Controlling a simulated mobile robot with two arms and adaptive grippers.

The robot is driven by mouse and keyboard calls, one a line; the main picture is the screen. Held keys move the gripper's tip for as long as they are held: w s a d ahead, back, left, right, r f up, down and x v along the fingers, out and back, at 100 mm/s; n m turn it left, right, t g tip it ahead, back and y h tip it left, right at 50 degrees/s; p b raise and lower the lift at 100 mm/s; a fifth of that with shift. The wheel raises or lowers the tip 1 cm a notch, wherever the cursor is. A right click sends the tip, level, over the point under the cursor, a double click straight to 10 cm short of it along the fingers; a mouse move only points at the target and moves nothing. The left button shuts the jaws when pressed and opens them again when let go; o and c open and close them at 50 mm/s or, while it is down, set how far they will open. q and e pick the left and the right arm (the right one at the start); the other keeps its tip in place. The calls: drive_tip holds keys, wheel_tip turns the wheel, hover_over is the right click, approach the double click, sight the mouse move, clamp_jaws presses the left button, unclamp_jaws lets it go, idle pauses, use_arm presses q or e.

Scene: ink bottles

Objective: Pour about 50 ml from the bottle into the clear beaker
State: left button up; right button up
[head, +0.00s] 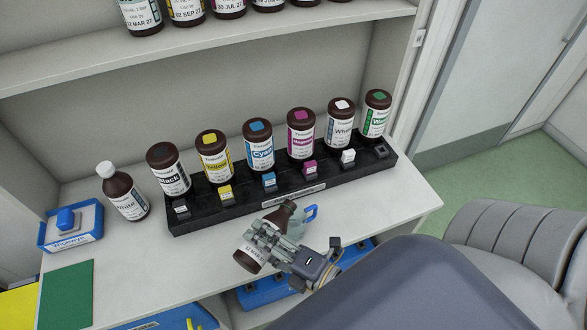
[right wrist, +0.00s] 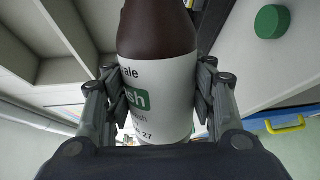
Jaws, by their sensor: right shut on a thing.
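My right gripper (head: 262,240) is shut on a brown bottle (head: 248,262) over the front of the bench. The bottle's white label with a green patch shows between the fingers in the right wrist view (right wrist: 160,90). In the head view the bottle lies at a slant, its base toward the lower left and its other end toward the beaker. The clear beaker (head: 297,226) with a blue handle stands just beyond the gripper, partly hidden by it. I cannot tell whether bottle and beaker touch, or whether liquid is flowing. My left gripper is not in view.
A black rack (head: 230,211) with several brown bottles stands behind. A white-capped bottle (head: 122,192) and a blue-and-white box (head: 72,226) stand left. A green mat (head: 66,292) lies front left. A round green cap-like piece (right wrist: 272,21) shows in the wrist view. Blue trays (head: 262,296) sit below.

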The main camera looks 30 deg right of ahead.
drive_tip(key=shift+r+m+p, duration=0.3)
drive_tip(key=shift+r+p, duration=0.25)
drive_tip(key=shift+p, duration=0.25)
wheel_tip(320, 180, down, 4)
drive_tip(key=n+b, duration=0.1)
drive_tip(key=b, duration=0.2)
drive_tip(key=n+b, duration=0.1)
drive_tip(key=b, duration=0.2)
drive_tip(key=shift+r, duration=0.25)
drive_tip(key=shift+a+r, duration=0.1)
drive_tip(key=shift+a, duration=0.05)
drive_tip(key=shift+r, duration=0.15)
drive_tip(key=shift+s+a+f+n+b, duration=0.1)
drive_tip(key=shift+s+f+n+b, duration=0.05)
drive_tip(key=shift+f+n+b, duration=0.45)
drive_tip(key=shift+a+b, duration=0.2)
drive_tip(key=shift+b, duration=0.35)
